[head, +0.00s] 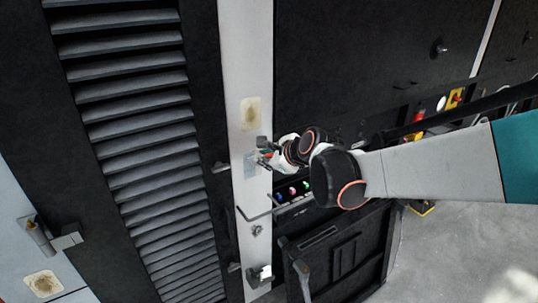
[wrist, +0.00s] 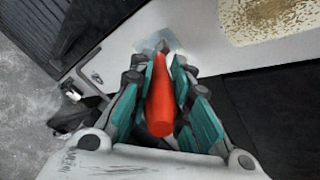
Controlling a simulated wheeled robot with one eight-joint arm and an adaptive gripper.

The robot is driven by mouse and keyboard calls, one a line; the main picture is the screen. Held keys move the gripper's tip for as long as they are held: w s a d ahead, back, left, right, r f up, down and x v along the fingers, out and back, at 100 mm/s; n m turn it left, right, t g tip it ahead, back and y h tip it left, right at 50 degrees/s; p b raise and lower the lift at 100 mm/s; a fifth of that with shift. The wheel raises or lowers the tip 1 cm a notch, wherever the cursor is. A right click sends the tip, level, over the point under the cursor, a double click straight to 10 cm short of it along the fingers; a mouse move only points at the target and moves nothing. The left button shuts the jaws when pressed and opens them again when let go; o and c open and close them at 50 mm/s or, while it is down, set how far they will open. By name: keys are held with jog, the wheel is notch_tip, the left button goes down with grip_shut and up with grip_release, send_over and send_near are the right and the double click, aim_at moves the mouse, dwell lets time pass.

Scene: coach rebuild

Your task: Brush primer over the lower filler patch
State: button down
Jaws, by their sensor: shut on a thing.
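My gripper (head: 266,152) is at the white upright post (head: 246,60), shut on a brush with a red handle (wrist: 160,108). In the wrist view the teal-padded fingers (wrist: 165,88) close on both sides of the handle. The brush's dark tip points at a pale blue-grey patch (head: 250,166) on the post, which also shows in the wrist view (wrist: 150,46). I cannot tell whether the tip touches. A tan speckled filler patch (head: 251,113) is above it on the post. Another tan patch (head: 43,284) is on the pale panel at lower left.
A black louvred panel (head: 135,115) is left of the post. A dark tray with coloured items (head: 293,190) sits just below my gripper. A dark open box or door (head: 345,255) stands below that. A latch (head: 259,276) sticks out low on the post. Grey floor (head: 455,260) is clear at right.

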jog(key=shift+r+p, duration=1.15)
jog(key=shift+r, duration=0.7)
jog(key=shift+f, duration=0.1)
jog(key=s+d, duration=0.3)
jog(key=s, duration=0.2)
jog(key=shift+d, duration=0.25)
jog(key=shift+s, duration=0.1)
jog(key=shift+s+d+p, duration=0.25)
jog(key=shift+s+d, duration=0.15)
jog(key=shift+s, duration=0.2)
jog(key=shift+s+d+p, duration=0.2)
jog(key=shift+s+d, duration=0.2)
jog(key=shift+s, duration=0.2)
